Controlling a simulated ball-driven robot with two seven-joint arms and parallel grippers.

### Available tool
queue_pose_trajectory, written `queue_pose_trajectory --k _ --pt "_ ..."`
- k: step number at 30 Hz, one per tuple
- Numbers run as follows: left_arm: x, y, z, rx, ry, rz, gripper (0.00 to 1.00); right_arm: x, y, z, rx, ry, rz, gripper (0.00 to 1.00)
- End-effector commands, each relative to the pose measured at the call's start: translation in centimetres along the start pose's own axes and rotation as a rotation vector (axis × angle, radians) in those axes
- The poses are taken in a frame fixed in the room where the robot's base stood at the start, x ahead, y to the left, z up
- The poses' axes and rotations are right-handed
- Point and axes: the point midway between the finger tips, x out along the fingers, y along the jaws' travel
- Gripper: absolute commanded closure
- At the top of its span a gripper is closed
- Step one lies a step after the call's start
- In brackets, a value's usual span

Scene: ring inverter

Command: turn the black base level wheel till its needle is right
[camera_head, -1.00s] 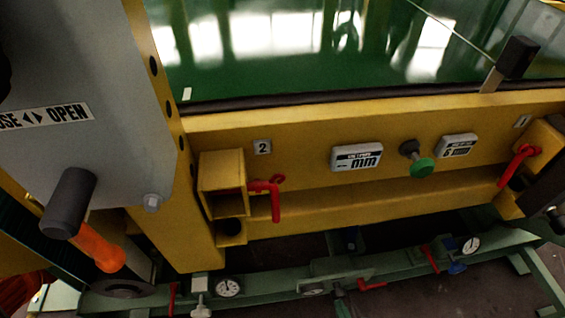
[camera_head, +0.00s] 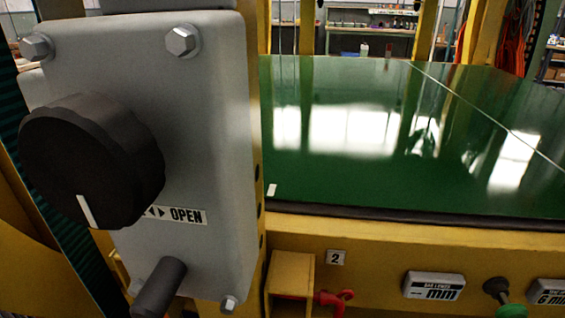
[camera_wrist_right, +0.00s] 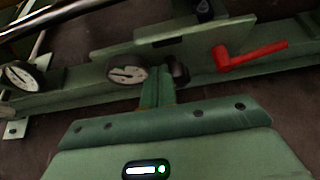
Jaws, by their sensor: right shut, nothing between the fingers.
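In the right wrist view, a small black wheel (camera_wrist_right: 180,72) sits on the green base beam, just right of a round white gauge (camera_wrist_right: 127,74). The gauge is seen at a slant and its needle looks roughly sideways; the exact reading is too small to tell. My right gripper (camera_wrist_right: 158,72) comes up from the bottom of that view, its fingers shut and empty. The fingertips are close to the left side of the wheel; I cannot tell whether they touch it. The head view does not show the wheel or either gripper.
In the right wrist view, a red crank (camera_wrist_right: 250,56) is right of the wheel and another gauge (camera_wrist_right: 20,76) is at the left. In the head view, a large black knob (camera_head: 90,160) is on a grey panel (camera_head: 215,120), beside a green glossy bed (camera_head: 400,150).

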Motion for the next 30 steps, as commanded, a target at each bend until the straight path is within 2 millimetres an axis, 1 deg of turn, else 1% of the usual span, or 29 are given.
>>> queue_pose_trajectory --k 14,30 --pt "0.0 0.1 -0.1 -0.006 0.000 0.000 0.64 0.1 -0.3 -0.1 -0.001 0.001 -0.001 1.00" --pt "0.0 -0.1 0.1 0.009 -0.001 0.000 0.64 -0.1 -1.8 0.0 0.000 0.001 -0.003 1.00"
